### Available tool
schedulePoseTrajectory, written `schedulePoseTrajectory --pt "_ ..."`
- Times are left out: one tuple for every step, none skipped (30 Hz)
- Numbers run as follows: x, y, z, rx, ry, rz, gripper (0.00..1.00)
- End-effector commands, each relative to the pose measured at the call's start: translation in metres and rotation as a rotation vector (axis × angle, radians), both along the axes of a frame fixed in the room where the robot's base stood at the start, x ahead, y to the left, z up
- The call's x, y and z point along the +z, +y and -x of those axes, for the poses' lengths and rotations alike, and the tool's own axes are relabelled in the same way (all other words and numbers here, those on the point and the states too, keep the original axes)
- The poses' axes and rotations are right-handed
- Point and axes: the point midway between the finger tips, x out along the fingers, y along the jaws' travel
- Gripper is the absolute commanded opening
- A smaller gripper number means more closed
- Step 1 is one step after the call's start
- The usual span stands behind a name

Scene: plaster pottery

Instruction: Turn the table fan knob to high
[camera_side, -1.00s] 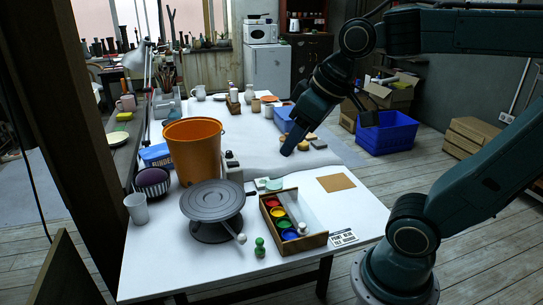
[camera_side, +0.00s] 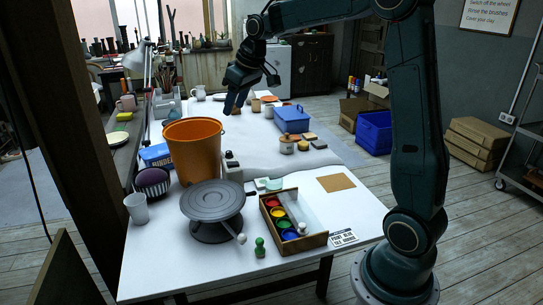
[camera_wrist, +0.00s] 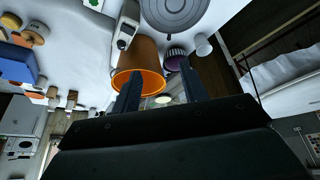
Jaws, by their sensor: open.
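I cannot make out a table fan or its knob for certain in either view. A small pale upright device with a dark top (camera_side: 231,165) stands on the table beside the orange bucket (camera_side: 193,148). In the wrist view a pale device with a small round dial (camera_wrist: 124,35) lies next to the bucket (camera_wrist: 140,66); it may be the same thing. My gripper (camera_side: 240,100) is above the table, up and to the right of the bucket. In the wrist view its two fingers (camera_wrist: 160,86) are spread with the bucket in sight between and beyond them; nothing is held.
A grey turntable (camera_side: 212,200), a paint box (camera_side: 292,228) and a pale cup (camera_side: 139,207) are at the near end. A blue box (camera_side: 292,119) and small jars stand farther back. A desk lamp (camera_side: 140,62) rises at the left. The table's right edge is fairly clear.

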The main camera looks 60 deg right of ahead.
Motion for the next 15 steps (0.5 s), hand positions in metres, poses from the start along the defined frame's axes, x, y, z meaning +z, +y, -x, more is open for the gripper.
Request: schedulePoseTrajectory --pt "-0.008 -0.013 -0.01 -0.003 0.006 -0.002 0.43" --pt "-0.012 -0.019 -0.015 -0.003 0.007 -0.002 0.43" --pt "-0.017 -0.028 -0.022 -0.002 0.009 -0.004 0.43" --pt "-0.022 -0.035 -0.027 -0.002 0.01 -0.005 0.43" --pt "-0.026 -0.041 -0.032 -0.002 0.01 -0.005 0.43" --pt "-0.032 -0.051 -0.038 -0.002 0.012 -0.006 0.43" --pt "-0.037 -0.058 -0.043 -0.001 0.013 -0.007 0.43" --pt "-0.042 -0.065 -0.047 -0.001 0.014 -0.008 0.43" --pt "-0.049 -0.074 -0.052 -0.001 0.015 -0.009 0.43" --pt "-0.054 -0.081 -0.056 -0.001 0.016 -0.01 0.43" --pt "-0.06 -0.088 -0.06 -0.001 0.017 -0.011 0.43" --pt "-0.067 -0.097 -0.064 0.0 0.017 -0.011 0.43" --pt "-0.073 -0.104 -0.067 0.0 0.018 -0.013 0.43" --pt "-0.077 -0.11 -0.07 0.001 0.018 -0.013 0.43" --pt "-0.083 -0.117 -0.073 0.002 0.018 -0.014 0.43"
